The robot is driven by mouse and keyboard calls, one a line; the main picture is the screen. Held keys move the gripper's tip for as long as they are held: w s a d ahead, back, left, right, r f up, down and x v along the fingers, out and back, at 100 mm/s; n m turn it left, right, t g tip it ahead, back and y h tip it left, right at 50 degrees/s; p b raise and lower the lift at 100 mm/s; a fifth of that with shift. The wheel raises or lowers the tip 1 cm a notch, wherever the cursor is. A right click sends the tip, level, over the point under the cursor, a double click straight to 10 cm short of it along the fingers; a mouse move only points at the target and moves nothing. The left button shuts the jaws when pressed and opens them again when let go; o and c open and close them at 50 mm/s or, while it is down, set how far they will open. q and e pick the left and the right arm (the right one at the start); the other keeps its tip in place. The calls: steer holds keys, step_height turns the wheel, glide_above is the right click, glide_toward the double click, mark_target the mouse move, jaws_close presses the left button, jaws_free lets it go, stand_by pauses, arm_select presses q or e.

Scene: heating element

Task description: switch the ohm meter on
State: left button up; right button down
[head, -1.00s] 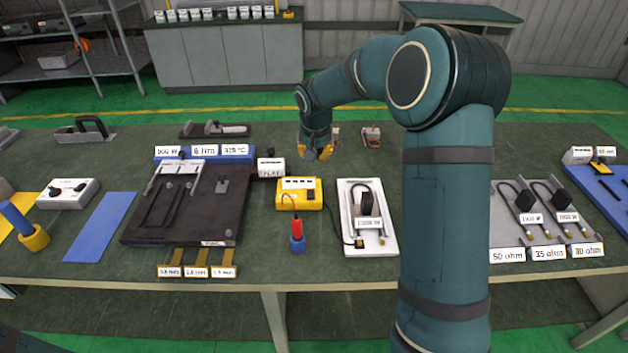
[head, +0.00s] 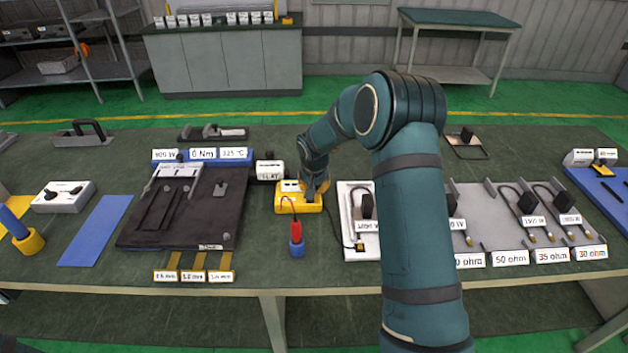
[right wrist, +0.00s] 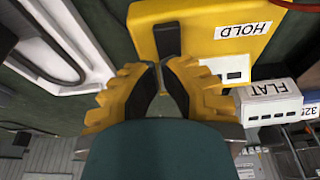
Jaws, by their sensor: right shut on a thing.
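The yellow ohm meter (head: 284,205) stands in the middle of the table. In the right wrist view the meter (right wrist: 205,40) shows a HOLD label (right wrist: 243,29) and an upright black switch (right wrist: 167,40). My right gripper (head: 314,194) is down at the meter's right side and hides part of its top. In the right wrist view my right gripper's fingertips (right wrist: 160,72) are close together at the near end of the switch, and the gripper is shut on it. The exact contact is partly hidden by the fingers. My left gripper is not in view.
A red and blue probe holder (head: 296,240) stands in front of the meter. A white tray with a heating element (head: 357,243) is to its right, and the white FLAT box (head: 269,170) is behind it. A dark fixture plate (head: 190,215) lies to the left.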

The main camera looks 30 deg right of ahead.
steer(key=shift+f, duration=0.1)
stand_by(0.3)
steer(key=shift+w+d+f+g+p, duration=0.15)
steer(key=shift+g+p, duration=0.25)
steer(key=shift+p, duration=0.55)
steer(key=shift+f+y+p, duration=0.2)
steer(key=shift+y+p, duration=0.1)
steer(key=shift+f, duration=0.1)
steer(key=shift+a, duration=0.2)
steer(key=shift+s+a+r, duration=0.25)
steer(key=shift+s+r, duration=0.15)
steer(key=shift+s, duration=0.25)
